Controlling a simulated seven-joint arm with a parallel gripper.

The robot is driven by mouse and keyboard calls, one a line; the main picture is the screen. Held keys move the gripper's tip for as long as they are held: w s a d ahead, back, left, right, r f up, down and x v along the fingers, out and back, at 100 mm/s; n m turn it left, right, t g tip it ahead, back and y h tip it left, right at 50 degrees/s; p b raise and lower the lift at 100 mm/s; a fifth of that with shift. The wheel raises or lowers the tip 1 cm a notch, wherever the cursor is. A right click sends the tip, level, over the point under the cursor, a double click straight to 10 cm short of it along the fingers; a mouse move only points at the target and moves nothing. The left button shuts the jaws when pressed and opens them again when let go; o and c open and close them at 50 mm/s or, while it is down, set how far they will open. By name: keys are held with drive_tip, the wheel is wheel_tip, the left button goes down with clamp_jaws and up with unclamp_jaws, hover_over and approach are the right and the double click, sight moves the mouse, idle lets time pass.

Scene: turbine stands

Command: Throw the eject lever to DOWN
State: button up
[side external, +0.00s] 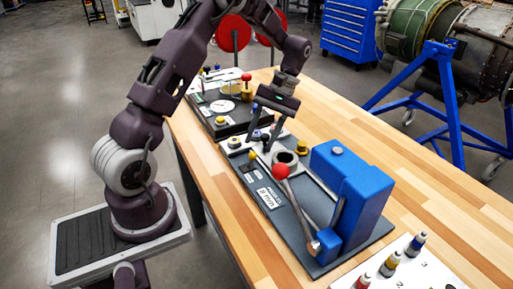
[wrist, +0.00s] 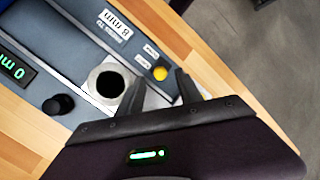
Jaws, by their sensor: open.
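A yellow knob (side external: 253,155) stands near the left edge of the dark bench fixture; a yellow round top (wrist: 160,73) shows between my fingers in the wrist view, beside small labels too small to read. A longer lever with a red ball knob (side external: 281,171) leans up from a pivot by the blue block. I cannot tell from lettering which is the eject lever. My gripper (side external: 262,141) is open and empty, above the far part of the fixture. Its two fingers show in the wrist view (wrist: 159,78), and their height over the yellow top is unclear.
A grey ring socket (side external: 285,158) sits near the fixture's middle, with a black knob (wrist: 58,104) nearby. A tall blue block (side external: 350,190) stands at the right. Another dark panel (side external: 222,110) lies farther back.

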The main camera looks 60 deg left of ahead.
sight(250, 154)
drive_tip(key=x, duration=0.3)
drive_tip(key=shift+f, duration=0.1)
clamp_jaws()
drive_tip(key=shift+s, duration=0.15)
drive_tip(key=s+t, duration=0.1)
drive_tip(key=t, duration=0.2)
drive_tip(key=shift+s+r, duration=0.35)
drive_tip(key=shift+s+t, duration=0.55)
drive_tip(key=shift+t, duration=0.45)
drive_tip(key=shift+s+t, duration=0.5)
drive_tip(key=shift+t, duration=0.5)
